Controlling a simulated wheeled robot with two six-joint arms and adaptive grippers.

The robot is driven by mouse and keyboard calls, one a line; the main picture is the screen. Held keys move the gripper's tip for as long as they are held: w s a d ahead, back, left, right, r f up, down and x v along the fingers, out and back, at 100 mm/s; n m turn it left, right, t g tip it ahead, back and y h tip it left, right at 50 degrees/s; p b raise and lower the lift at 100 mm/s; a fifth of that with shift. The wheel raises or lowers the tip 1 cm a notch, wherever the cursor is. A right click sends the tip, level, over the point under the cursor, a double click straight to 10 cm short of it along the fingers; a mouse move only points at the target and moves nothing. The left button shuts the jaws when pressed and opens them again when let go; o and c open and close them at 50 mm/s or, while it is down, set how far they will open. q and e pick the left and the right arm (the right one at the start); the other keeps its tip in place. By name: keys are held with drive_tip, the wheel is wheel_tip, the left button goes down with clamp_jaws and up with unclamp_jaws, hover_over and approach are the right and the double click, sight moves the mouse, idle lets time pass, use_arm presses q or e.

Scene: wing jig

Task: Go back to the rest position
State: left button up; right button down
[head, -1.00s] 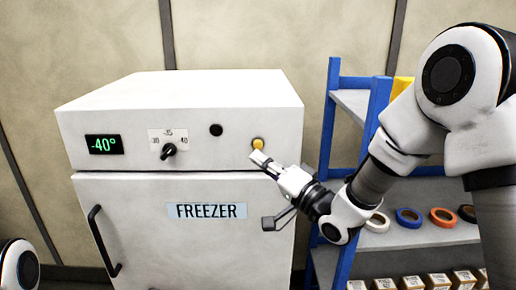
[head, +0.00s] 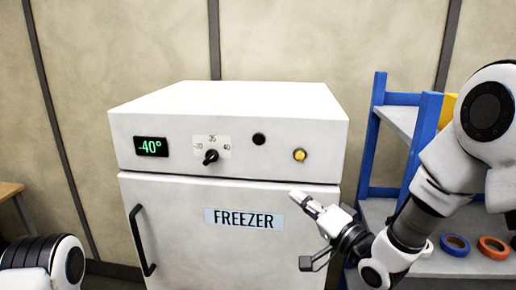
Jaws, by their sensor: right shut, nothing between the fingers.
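My right gripper (head: 299,197) is shut and empty in front of the upper right of the freezer door, below the yellow button (head: 299,155) and apart from it. The white freezer (head: 230,105) stands ahead with its door closed. Its display (head: 151,147) reads -40°. Its black knob (head: 211,157) sits on a marked dial plate. My left arm shows only in part at the lower left; its gripper is out of view.
A blue shelf rack (head: 427,140) with rolls of tape, among them a blue roll (head: 455,244) and an orange roll (head: 493,247), stands at right behind my right arm. A wooden table edge (head: 10,190) shows at far left. The freezer handle (head: 141,240) sticks out at the door's left.

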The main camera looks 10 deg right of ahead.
drive_tip(key=s+d+f+m+g+h+b, duration=0.1)
drive_tip(key=s+f+g+h+b, duration=0.15)
drive_tip(key=f, duration=1.05)
drive_tip(key=s+f+g+h+b, duration=0.15)
drive_tip(key=s+f, duration=0.25)
drive_tip(key=f, duration=0.8)
drive_tip(key=s+d+f+m+g+h+b, duration=0.1)
drive_tip(key=s+f+g, duration=0.2)
drive_tip(key=f, duration=1)
drive_tip(key=s+d+f+n+g+h, duration=0.1)
drive_tip(key=s+d+f+n+g, duration=0.1)
drive_tip(key=s, duration=0.6)
drive_tip(key=s+d+f+n+g+h+b, duration=0.1)
drive_tip(key=s+f+n+g, duration=0.2)
drive_tip(key=s+f+g, duration=0.2)
drive_tip(key=s+d+f+n+g+h, duration=0.2)
drive_tip(key=s+f, duration=0.5)
drive_tip(key=s, duration=0.4)
drive_tip(key=shift+d+f+n+g+b, duration=0.3)
drive_tip(key=shift+n+g+b, duration=0.1)
drive_tip(key=shift+g, duration=0.4)
